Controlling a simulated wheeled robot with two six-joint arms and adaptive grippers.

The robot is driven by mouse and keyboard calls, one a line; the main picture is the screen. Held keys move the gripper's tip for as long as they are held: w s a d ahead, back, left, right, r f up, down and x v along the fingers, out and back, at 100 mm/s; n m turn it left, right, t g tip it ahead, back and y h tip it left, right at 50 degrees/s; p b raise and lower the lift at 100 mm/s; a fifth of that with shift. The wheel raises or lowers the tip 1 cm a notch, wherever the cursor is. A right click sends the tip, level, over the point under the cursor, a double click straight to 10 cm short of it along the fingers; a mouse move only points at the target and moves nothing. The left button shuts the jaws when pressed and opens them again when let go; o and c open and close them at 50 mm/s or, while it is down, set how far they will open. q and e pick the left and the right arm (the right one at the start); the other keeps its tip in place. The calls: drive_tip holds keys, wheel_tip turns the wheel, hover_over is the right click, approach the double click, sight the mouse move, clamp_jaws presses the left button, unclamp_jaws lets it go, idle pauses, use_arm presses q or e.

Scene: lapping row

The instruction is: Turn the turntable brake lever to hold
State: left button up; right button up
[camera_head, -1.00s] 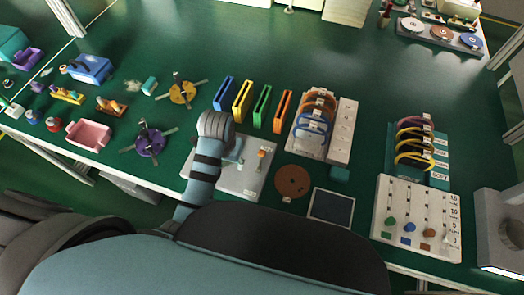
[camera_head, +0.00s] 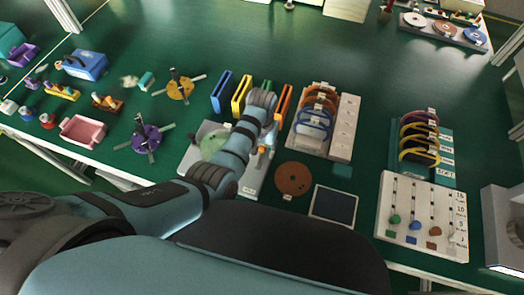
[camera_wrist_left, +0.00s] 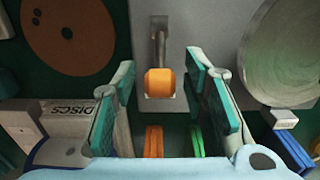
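The brake lever has an orange knob (camera_head: 262,150) and stands on the right part of the light grey turntable base (camera_head: 250,187). The pale green turntable disc (camera_head: 211,145) is partly hidden by my left arm. In the left wrist view the orange knob (camera_wrist_left: 160,83) sits on a grey metal arm (camera_wrist_left: 160,42) pointing to the top of the picture. My left gripper (camera_wrist_left: 160,70) is open, with one teal finger on each side of the knob and gaps on both sides. In the head view its fingers are mostly hidden. My right gripper is not in view.
Blue (camera_head: 222,92), yellow (camera_head: 242,95) and orange (camera_head: 284,102) upright holders stand behind the base. A brown disc (camera_head: 293,179) and a dark panel (camera_head: 334,205) lie to the right. A purple spoked hub (camera_head: 146,139) is to the left.

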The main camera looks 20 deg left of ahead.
use_arm(q)
drive_tip(key=shift+f, duration=0.25)
drive_tip(key=shift+c, duration=0.6)
clamp_jaws()
